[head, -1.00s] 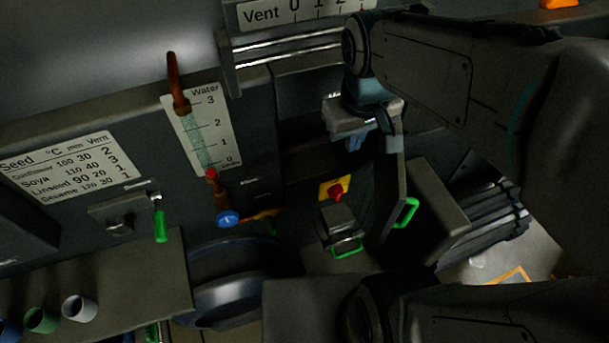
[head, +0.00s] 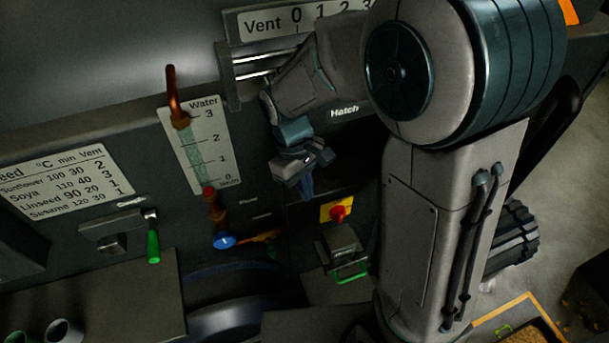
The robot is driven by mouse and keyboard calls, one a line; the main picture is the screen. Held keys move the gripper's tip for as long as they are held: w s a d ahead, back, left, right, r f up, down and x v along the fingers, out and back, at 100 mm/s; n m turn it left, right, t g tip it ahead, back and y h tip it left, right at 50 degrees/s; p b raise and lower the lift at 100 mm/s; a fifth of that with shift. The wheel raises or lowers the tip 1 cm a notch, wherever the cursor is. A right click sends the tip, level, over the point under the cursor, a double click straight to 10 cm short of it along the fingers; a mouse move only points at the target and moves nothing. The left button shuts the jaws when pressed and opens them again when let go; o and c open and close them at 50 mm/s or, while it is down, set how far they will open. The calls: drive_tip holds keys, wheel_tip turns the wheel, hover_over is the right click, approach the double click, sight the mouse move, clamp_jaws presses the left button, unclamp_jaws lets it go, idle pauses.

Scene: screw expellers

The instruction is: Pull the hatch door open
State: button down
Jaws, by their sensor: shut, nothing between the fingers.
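The "Hatch" label (head: 345,112) is on the dark machine front, left of my arm. Below it is a dark recess (head: 345,170), which looks like the open hatch. The hatch door and its green handle do not show now; my arm covers the area right of the recess. My gripper (head: 306,190) points down in front of the recess's left side. Its fingers are together and empty, with no visible contact with the door.
A red button (head: 338,212) on a yellow plate sits below the recess. Under it is a small box with a green handle (head: 351,273). A blue valve knob (head: 224,241) and a green-handled lever (head: 153,246) are to the left. Floor shows at right.

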drive_tip(key=shift+x, duration=2.45)
drive_tip(key=shift+d, duration=0.1)
